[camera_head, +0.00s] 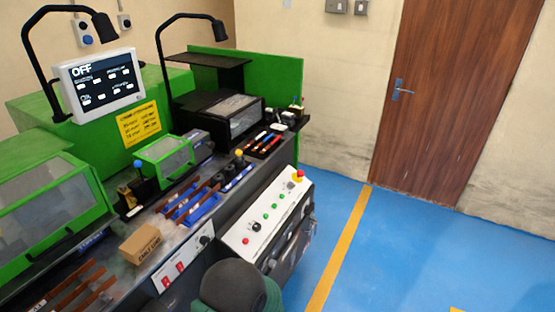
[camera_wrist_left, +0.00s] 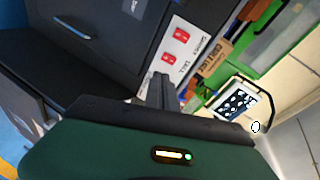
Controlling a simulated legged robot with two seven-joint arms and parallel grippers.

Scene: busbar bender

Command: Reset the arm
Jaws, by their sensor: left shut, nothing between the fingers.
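My left gripper (camera_wrist_left: 160,88) shows in the left wrist view, with its dark fingers together and nothing between them. It points toward the front of the busbar machine, near a white panel with red switches (camera_wrist_left: 175,47). In the head view, a dark rounded part of my own arm shows at the bottom edge, in front of the machine's white control panel (camera_head: 265,218); the gripper fingers do not show there. My right gripper is in neither view.
The green and black machine carries a cardboard box (camera_head: 141,244), blue trays (camera_head: 203,209) and a screen reading OFF (camera_head: 100,82). Two black lamps arch over it. A wooden door (camera_head: 460,100) stands at the back right. The blue floor (camera_head: 400,260) on the right is clear.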

